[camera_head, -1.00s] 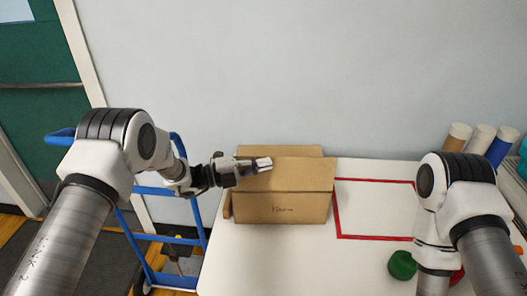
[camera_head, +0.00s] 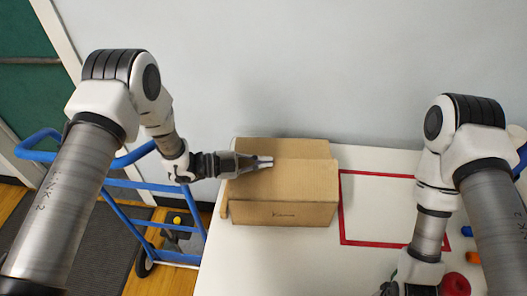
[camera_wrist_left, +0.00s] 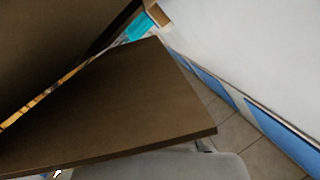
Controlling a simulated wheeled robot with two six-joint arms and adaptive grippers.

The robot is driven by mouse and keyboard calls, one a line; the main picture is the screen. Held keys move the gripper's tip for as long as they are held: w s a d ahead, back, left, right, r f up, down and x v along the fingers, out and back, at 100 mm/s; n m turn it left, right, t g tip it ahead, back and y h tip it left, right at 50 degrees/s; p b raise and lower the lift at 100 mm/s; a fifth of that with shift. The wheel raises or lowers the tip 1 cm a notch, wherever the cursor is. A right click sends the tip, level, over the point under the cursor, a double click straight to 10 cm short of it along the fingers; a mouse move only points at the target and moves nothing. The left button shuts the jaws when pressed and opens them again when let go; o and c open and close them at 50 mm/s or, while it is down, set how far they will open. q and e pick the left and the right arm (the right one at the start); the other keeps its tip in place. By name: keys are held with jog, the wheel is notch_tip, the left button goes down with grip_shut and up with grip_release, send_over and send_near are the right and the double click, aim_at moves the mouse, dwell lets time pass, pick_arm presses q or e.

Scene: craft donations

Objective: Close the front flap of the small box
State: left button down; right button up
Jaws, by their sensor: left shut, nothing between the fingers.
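A narrow side flap (camera_head: 224,203) hangs at the left. My left gripper (camera_head: 265,161) is shut and empty, at the front flap's far left edge; I cannot tell if it touches. In the left wrist view a large brown cardboard panel (camera_wrist_left: 110,115) fills much of the picture. My right gripper (camera_head: 392,288) is mostly cut off at the bottom.
A red-outlined rectangle (camera_head: 342,215) lies on the table right of the box. A red round thing (camera_head: 456,284) is near my right arm. A blue hand truck (camera_head: 125,185) stands left of the table. The wall is close behind the box.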

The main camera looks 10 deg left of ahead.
pick_arm(q)
jog(key=shift+w+f+n, duration=0.3)
jog(key=shift+f+n, duration=0.1)
pick_arm(e)
jog(key=shift+w, duration=0.45)
pick_arm(q)
jog(key=shift+r, duration=0.1)
